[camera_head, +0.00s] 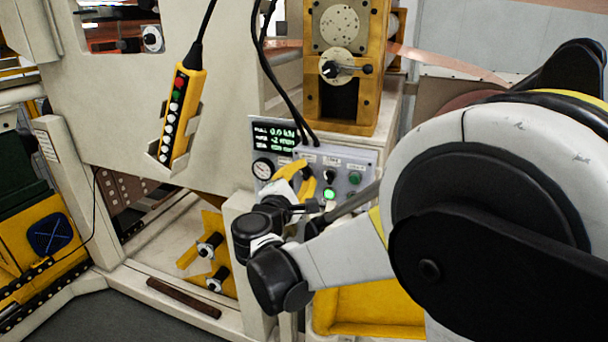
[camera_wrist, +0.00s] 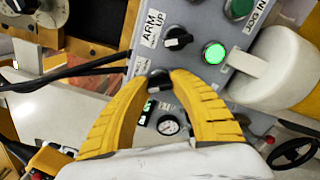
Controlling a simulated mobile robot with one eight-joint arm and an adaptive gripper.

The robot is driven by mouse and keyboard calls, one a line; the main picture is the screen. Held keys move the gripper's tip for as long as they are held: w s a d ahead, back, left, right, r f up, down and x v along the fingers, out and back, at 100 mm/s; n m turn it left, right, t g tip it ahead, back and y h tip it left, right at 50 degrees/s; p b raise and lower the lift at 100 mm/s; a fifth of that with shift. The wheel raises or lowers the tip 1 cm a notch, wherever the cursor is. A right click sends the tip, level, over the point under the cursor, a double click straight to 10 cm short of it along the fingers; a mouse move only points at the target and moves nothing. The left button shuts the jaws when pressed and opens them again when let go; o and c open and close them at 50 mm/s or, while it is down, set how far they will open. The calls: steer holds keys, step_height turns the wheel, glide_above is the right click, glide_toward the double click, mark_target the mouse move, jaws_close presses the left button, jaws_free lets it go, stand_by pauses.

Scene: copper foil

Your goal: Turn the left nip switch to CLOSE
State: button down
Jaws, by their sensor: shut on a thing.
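The control panel (camera_head: 361,162) stands right of centre in the head view, and my gripper (camera_head: 304,178) is against its left part. In the wrist view, my gripper's two yellow fingers (camera_wrist: 159,77) are shut on a small black switch knob (camera_wrist: 159,84), which I take to be the left nip switch. The fingertips sit on either side of it. Its label and the direction it points are hidden or too small to read.
A display (camera_head: 272,137) is at the panel's left. A yellow pendant (camera_head: 183,110) hangs further left. Black cables pass close above the panel.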

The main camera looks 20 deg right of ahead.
stand_by(0.4)
steer(key=c, duration=1.1)
jaws_free()
steer(key=v, duration=1.2)
